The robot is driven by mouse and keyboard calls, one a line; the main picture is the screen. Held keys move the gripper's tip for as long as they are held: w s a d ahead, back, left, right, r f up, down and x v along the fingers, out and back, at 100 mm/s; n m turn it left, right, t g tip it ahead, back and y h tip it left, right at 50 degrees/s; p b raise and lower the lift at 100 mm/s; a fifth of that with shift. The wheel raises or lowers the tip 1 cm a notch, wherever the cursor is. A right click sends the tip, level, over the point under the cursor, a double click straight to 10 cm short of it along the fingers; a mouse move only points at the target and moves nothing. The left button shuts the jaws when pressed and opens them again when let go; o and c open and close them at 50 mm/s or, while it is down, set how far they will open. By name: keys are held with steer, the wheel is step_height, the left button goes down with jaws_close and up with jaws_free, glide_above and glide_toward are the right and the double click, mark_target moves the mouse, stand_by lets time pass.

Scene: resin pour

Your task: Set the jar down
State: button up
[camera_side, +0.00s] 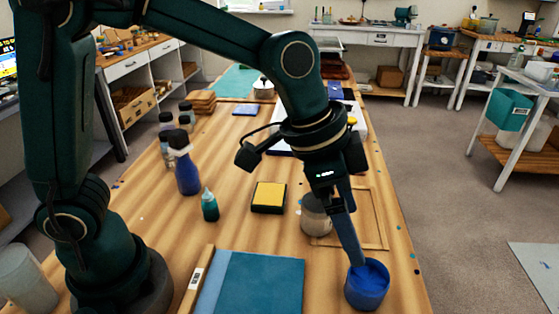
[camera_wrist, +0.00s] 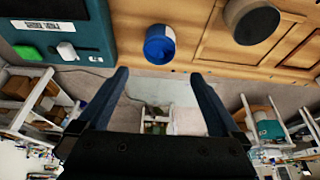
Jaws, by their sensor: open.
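A blue jar (camera_side: 367,287) with blue contents stands upright on the wooden table near its front right edge. In the wrist view the blue jar (camera_wrist: 160,45) lies just beyond my fingertips, in line with the gap between them. My gripper (camera_side: 355,260) is open, its fingers pointing down; their tips overlap the jar's rim in the side view, and I cannot tell if they touch it. In the wrist view the two fingers of my gripper (camera_wrist: 161,75) are apart with nothing between them. A grey jar (camera_side: 316,213) stands behind, partly hidden by my fingers.
A wooden frame (camera_side: 375,218) lies near the grey jar. A yellow-topped block (camera_side: 269,196), a teal dropper bottle (camera_side: 210,206) and a blue bottle (camera_side: 187,175) stand farther left. A teal mat (camera_side: 262,284) lies left of the blue jar, with bare table between.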

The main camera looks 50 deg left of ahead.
steer(key=s+a+r+n+t+y, duration=0.2)
steer(key=s+a+n+y, duration=0.1)
steer(key=s+a+n, duration=0.6)
steer(key=s+a, duration=0.3)
steer(key=a, duration=0.3)
